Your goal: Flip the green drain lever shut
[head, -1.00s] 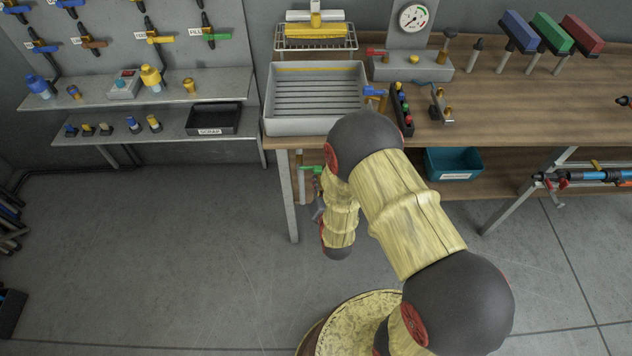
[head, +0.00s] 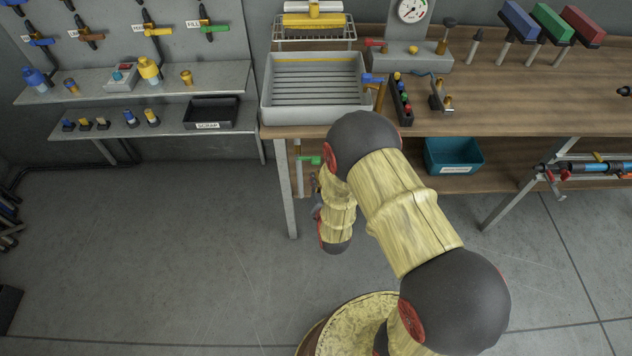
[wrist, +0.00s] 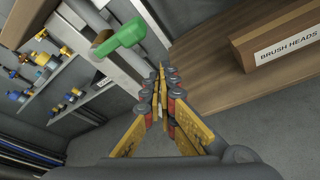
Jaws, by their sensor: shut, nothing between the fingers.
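The green drain lever (head: 311,160) sits on a pipe under the front left of the bench, below the sink. In the wrist view the green lever (wrist: 121,38) is large, just ahead of and to the left of my fingertips. My gripper (wrist: 160,78) is shut and empty, its fingertips together. A gap seems to show between fingertips and lever; whether they touch I cannot tell for certain. In the head view my gripper is mostly hidden by my arm, just below the lever.
The sink tray (head: 270,105) stands on the bench above the lever. A bench leg (head: 287,200) is just left of it. A teal bin (head: 453,157) is on the lower shelf to the right; a brush-heads box (wrist: 285,45) shows in the wrist view. The floor in front is clear.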

